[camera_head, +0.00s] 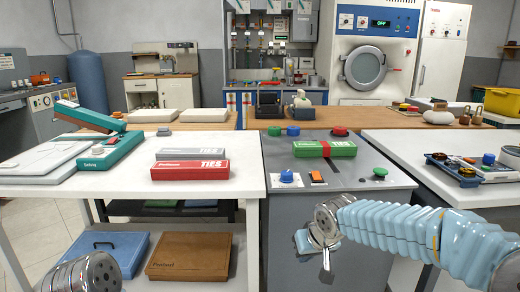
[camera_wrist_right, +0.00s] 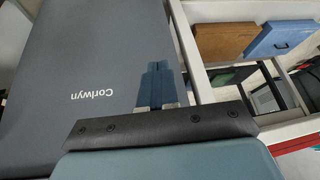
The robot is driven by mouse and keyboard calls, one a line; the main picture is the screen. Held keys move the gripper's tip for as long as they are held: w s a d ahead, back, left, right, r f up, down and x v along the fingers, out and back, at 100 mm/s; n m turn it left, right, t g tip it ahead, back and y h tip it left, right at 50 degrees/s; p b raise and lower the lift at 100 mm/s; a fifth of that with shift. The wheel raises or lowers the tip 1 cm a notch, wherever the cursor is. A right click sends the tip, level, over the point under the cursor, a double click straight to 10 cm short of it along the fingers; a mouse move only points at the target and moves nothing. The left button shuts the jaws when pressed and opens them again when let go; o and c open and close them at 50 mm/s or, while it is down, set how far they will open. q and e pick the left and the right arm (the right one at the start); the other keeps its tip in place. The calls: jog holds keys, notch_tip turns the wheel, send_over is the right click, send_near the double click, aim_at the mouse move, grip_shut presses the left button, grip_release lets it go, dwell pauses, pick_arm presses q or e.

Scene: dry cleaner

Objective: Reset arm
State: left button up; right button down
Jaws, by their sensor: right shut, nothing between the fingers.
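My right arm comes in from the right in the head view, with a light blue ribbed sleeve. Its right gripper (camera_head: 325,262) hangs low in front of the grey console (camera_head: 350,215), below the console's top. In the right wrist view the two blue fingers (camera_wrist_right: 157,82) are together and hold nothing. They point along the grey console panel marked "Corlwyn" (camera_wrist_right: 70,60), near its edge; I cannot tell whether they touch it. A metal joint of my left arm shows at the bottom left of the head view; the left gripper itself is out of view.
A green TIES box (camera_head: 325,149) lies on the console, near blue, orange and green buttons. A white table (camera_head: 120,187) on the left holds red and grey TIES boxes. A brown case (camera_head: 190,256) and a blue case (camera_head: 108,254) lie beneath. Another table (camera_head: 415,150) stands right.

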jog(key=s+a+f+g+y, duration=0.1)
jog(key=s+f+g, duration=0.15)
jog(key=f, duration=1.35)
jog(key=s+f+m+g+y, duration=0.1)
jog(key=s+f+m, duration=0.3)
jog(key=s+f, duration=1.7)
jog(key=shift+s+d+f+g, duration=0.2)
jog(key=shift+s+g, duration=0.35)
jog(key=shift+s, duration=0.05)
